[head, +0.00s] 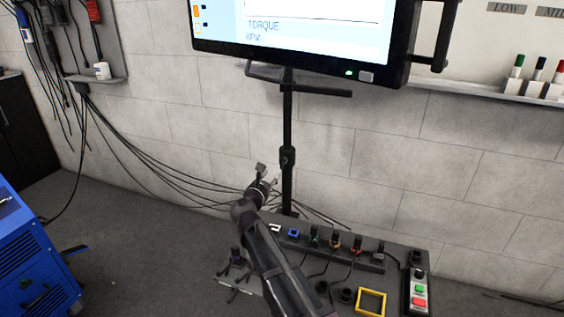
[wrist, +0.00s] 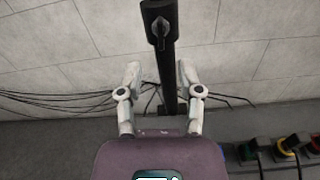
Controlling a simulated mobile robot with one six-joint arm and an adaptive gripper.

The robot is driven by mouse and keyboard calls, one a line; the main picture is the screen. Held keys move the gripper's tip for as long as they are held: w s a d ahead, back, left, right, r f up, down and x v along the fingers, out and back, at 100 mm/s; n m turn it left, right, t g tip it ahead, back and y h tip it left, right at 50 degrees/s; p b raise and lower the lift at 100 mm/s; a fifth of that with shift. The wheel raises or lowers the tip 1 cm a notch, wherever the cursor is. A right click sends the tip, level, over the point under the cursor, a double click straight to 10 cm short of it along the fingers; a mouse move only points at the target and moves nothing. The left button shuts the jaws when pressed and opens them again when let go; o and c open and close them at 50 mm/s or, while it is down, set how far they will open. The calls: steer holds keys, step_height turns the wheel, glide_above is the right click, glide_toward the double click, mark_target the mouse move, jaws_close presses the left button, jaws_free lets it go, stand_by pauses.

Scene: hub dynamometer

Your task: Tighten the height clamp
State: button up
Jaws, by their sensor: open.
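The height clamp (head: 287,157) is a dark collar on the black vertical pole (head: 287,110) below the monitor. In the wrist view the clamp (wrist: 160,12) is at the top middle, with a small dark lever or knob (wrist: 160,30) on its front that hangs downward. My gripper (head: 269,175) is left of the pole and a little below the clamp in the head view. In the wrist view my gripper (wrist: 159,70) is open and empty. The pole shows between its two pale fingers, and the clamp is beyond the fingertips. I cannot tell the exact distance between them.
The monitor (head: 300,30) hangs on the pole above. A dark bench (head: 392,262) with coloured connectors, a yellow frame (head: 371,302) and a button box (head: 418,292) is at lower right. Cables (head: 165,175) run along the wall. A blue machine (head: 35,250) is at left.

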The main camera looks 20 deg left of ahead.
mark_target(281, 162)
steer(key=w, duration=0.7)
steer(key=w+d, duration=0.1)
steer(key=w, duration=0.2)
steer(key=shift+w, duration=0.35)
jaws_close()
